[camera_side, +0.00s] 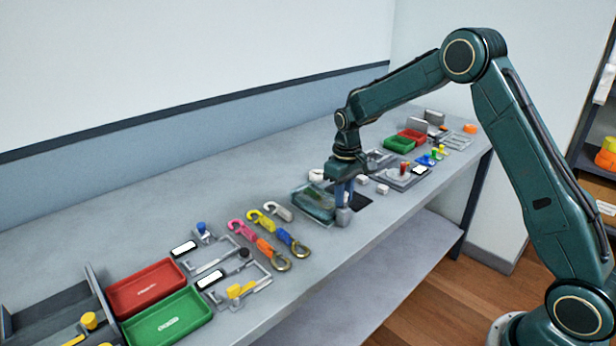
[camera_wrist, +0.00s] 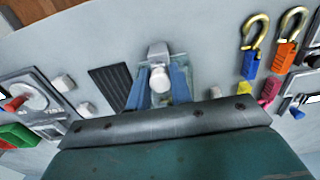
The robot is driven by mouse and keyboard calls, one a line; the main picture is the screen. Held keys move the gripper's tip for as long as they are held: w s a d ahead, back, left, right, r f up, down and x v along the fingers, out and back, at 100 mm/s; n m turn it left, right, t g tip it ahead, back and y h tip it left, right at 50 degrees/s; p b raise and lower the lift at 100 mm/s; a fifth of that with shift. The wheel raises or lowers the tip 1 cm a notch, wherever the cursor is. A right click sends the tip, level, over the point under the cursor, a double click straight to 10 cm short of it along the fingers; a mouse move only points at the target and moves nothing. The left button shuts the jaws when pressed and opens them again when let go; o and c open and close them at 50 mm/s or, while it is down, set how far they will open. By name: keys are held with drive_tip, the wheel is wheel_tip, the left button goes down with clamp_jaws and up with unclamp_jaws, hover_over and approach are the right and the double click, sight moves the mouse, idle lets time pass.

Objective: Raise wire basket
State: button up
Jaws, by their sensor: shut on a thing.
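A see-through teal box-like thing (camera_side: 312,204), which may be the wire basket, lies on the grey bench just left of my gripper; I cannot make out wires. My gripper (camera_side: 344,204) points down with its blue fingers low over the bench. In the wrist view my gripper (camera_wrist: 160,88) is shut on a pale grey knob-like piece (camera_wrist: 158,77). The same grey piece shows below the fingers in the side view (camera_side: 344,217). I cannot tell whether it belongs to the teal thing. My fingers hide part of both.
A dark ribbed pad (camera_wrist: 110,85) lies beside my gripper, with small white blocks (camera_side: 382,189) near it. Coloured hooks (camera_side: 262,219) lie to the left, then red (camera_side: 150,288) and green (camera_side: 168,320) trays. More trays and fittings stand at the far right end.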

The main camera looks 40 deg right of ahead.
drive_tip(key=shift+r, duration=1.5)
drive_tip(key=o, duration=0.6)
drive_tip(key=shift+r, duration=2.95)
drive_tip(key=shift+r, duration=0.2)
drive_tip(key=c, duration=0.7)
drive_tip(key=shift+r, duration=2.8)
